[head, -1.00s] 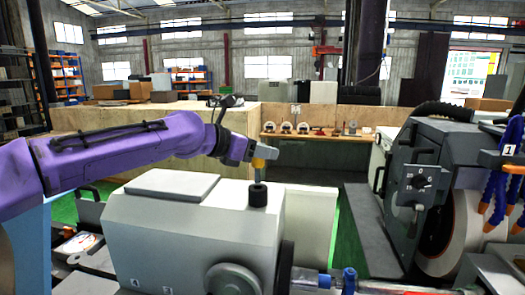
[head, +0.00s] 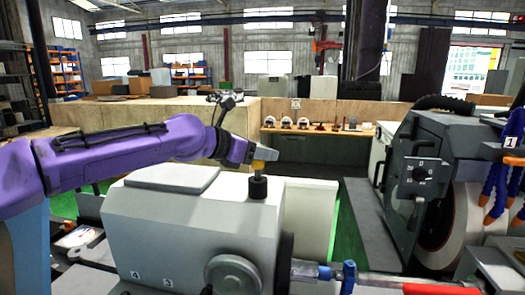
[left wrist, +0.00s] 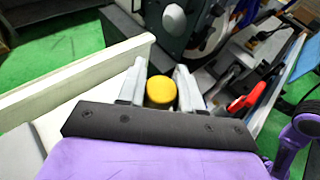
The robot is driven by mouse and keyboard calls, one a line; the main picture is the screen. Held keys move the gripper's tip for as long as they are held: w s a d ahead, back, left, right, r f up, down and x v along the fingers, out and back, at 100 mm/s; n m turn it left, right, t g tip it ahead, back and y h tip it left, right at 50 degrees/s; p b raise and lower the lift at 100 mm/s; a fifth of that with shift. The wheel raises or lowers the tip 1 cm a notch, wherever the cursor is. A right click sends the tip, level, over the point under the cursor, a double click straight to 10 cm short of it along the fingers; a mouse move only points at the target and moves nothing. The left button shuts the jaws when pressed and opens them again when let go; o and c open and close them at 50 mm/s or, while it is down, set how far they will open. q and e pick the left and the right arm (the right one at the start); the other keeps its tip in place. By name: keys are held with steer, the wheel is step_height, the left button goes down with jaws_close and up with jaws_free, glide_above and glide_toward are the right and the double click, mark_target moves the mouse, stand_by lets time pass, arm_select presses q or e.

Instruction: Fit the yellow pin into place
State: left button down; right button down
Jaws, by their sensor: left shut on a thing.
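The yellow pin (head: 259,165) is upright between the fingers of my left gripper (head: 265,155). In the left wrist view, its round yellow top (left wrist: 161,91) shows between the two grey fingers of the left gripper (left wrist: 160,88), which are shut on it. Straight below the pin, a black round holder (head: 258,188) stands on top of the grey machine housing. The pin's lower end meets the holder's top in the head view; whether it has entered a hole there is hidden. My right gripper is not in view.
The grey housing (head: 200,230) has a raised flat plate (head: 172,179) left of the holder and a handwheel (head: 234,274) in front. A large grinding wheel unit (head: 425,180) stands to the right.

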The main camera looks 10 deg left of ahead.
arm_select(q)
steer(key=shift+f+b, duration=0.45)
steer(key=shift+f, duration=0.85)
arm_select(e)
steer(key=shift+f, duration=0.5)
arm_select(q)
steer(key=c, duration=0.7)
jaws_free()
steer(key=shift+o, duration=0.2)
steer(key=shift+s, duration=0.1)
steer(key=b+v, duration=0.2)
steer(key=v, duration=0.8)
steer(key=shift+a, duration=0.15)
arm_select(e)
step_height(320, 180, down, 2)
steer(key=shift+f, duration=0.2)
arm_select(q)
steer(key=shift+s+r, duration=0.15)
steer(key=shift+r, duration=0.05)
